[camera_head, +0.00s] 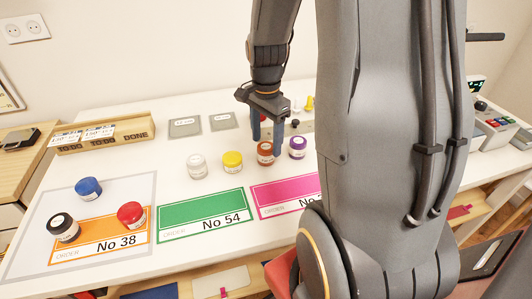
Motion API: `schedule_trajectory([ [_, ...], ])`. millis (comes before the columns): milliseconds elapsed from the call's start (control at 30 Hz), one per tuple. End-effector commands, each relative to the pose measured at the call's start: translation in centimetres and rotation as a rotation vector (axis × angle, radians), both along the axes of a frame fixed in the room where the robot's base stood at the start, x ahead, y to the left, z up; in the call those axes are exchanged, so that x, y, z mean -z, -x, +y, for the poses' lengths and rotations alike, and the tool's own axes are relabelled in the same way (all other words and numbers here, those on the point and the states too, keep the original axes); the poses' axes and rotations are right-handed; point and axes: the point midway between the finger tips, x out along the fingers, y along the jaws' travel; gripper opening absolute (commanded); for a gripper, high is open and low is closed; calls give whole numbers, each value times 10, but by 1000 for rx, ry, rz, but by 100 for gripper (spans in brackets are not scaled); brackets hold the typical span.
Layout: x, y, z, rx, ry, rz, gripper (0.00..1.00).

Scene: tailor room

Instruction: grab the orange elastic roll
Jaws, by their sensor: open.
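The orange elastic roll (265,153) stands on the white table in a row with other rolls, between a yellow roll (232,161) and a purple roll (297,148). My gripper (266,143) points down at the orange roll, with its jaws apart. One finger shows at the roll's upper left and the other along its right side. I cannot tell whether either finger touches the roll. A small red thing shows between the fingers, partly hidden.
A white roll (196,166) stands left of the yellow one. Green (205,214) and pink (285,195) order cards lie in front. Blue (88,188), black (63,228) and red (131,215) rolls are around the orange order card (85,238). My arm hides the table's right part.

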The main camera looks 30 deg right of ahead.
Motion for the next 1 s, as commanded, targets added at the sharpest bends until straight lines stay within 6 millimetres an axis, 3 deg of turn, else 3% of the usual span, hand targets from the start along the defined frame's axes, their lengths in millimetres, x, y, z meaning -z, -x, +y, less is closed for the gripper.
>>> schedule_trajectory([
  [300,37,3,5,-2,-1,4,61],
  [667,46,2,5,-2,0,0,61],
  [767,46,2,5,-2,0,0,49],
  [933,46,2,5,-2,0,1,21],
  [1000,46,2,5,-2,0,1,17],
])
